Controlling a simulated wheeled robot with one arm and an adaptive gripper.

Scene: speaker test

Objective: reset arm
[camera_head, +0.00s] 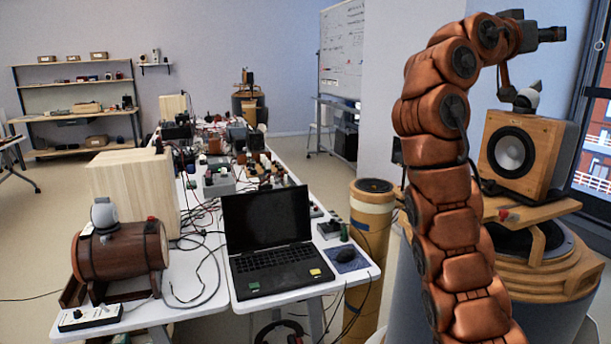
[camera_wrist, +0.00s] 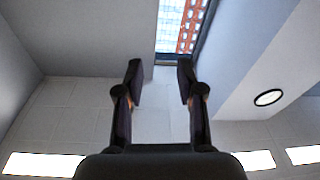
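My copper-coloured arm (camera_head: 455,200) rises on the right side of the head view and bends over at the top. My gripper (camera_head: 553,34) is at its end, high up and pointing right toward the window. In the wrist view my gripper (camera_wrist: 160,72) has its two dark fingers apart, with nothing between them. Behind them show the ceiling, a pale wall and a strip of window. In the head view the gripper is small, and its fingers cannot be told apart.
A wooden speaker (camera_head: 523,153) stands right of my arm on a round wooden stand (camera_head: 540,262). A long white table (camera_head: 190,312) holds a laptop (camera_head: 268,240), a wooden barrel (camera_head: 120,252) and cables. A whiteboard (camera_head: 341,45) stands behind. Around the gripper there is open air.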

